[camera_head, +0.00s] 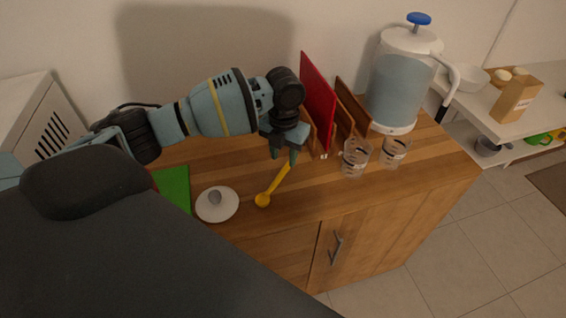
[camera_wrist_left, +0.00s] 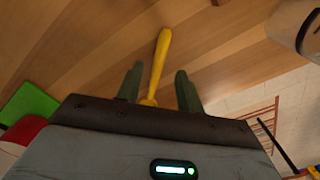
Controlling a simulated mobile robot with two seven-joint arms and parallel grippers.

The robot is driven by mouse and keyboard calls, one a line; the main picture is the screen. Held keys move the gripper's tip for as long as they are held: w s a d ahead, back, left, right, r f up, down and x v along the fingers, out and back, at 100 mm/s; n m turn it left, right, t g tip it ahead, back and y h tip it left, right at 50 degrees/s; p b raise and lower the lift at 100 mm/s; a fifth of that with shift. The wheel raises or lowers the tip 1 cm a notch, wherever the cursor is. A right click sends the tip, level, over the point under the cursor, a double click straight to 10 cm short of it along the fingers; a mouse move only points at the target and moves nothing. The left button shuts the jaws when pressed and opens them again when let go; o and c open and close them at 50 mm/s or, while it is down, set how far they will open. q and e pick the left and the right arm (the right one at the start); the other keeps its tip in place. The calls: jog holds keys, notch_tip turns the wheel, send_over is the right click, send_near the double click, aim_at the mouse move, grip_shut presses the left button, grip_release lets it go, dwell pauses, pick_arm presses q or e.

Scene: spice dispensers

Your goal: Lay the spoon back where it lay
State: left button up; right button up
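The yellow spoon (camera_head: 275,184) appears to lie on the wooden counter, its round bowl toward the front edge and its handle running back under my left gripper. My left gripper (camera_head: 284,155) points down over the handle end. In the left wrist view the spoon (camera_wrist_left: 160,62) shows between the two fingers of the left gripper (camera_wrist_left: 159,86). The fingers stand apart, with gaps on both sides of the spoon, so it is open and not holding it. My right gripper is not in view.
A white lid with a grey knob (camera_head: 217,205) and a green board (camera_head: 174,187) are left of the spoon. A red board (camera_head: 319,100), two clear cups (camera_head: 355,158) (camera_head: 394,152) and a large dispenser (camera_head: 398,85) stand to the right. The counter's front edge (camera_head: 330,213) is close.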

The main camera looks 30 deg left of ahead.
pick_arm(q)
notch_tip(320, 180, up, 8)
dwell(0.6)
